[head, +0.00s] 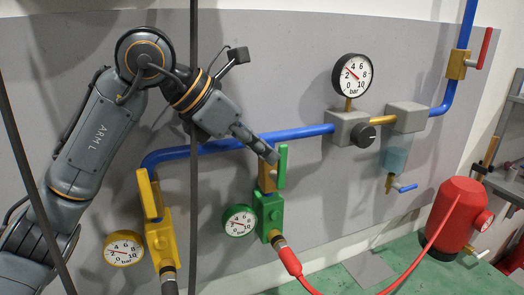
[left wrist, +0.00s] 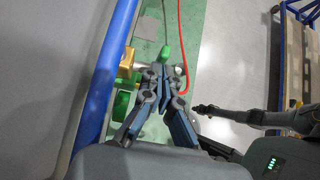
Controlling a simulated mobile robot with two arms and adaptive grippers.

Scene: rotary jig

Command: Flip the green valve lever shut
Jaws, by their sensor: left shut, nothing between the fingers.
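The green valve lever (head: 282,166) stands upright beside a brass valve body (head: 266,178), above a green block (head: 269,212) on the wall panel. My left gripper (head: 271,156) is shut and empty. Its fingertips are at the top of the brass valve, just left of the lever; I cannot tell whether they touch it. In the left wrist view the shut fingers (left wrist: 164,78) point toward a green part (left wrist: 164,54), possibly the lever. A dark arm, seemingly my right one, ends in a gripper (left wrist: 203,108) on the right; its jaws are too small to read.
A yellow lever (head: 147,193) and yellow block (head: 161,239) stand to the left. A blue pipe (head: 300,132) runs behind my gripper. A red hose (head: 408,268) runs from the green block's coupling to a red tank (head: 457,213). A pressure gauge (head: 352,75) is at upper right.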

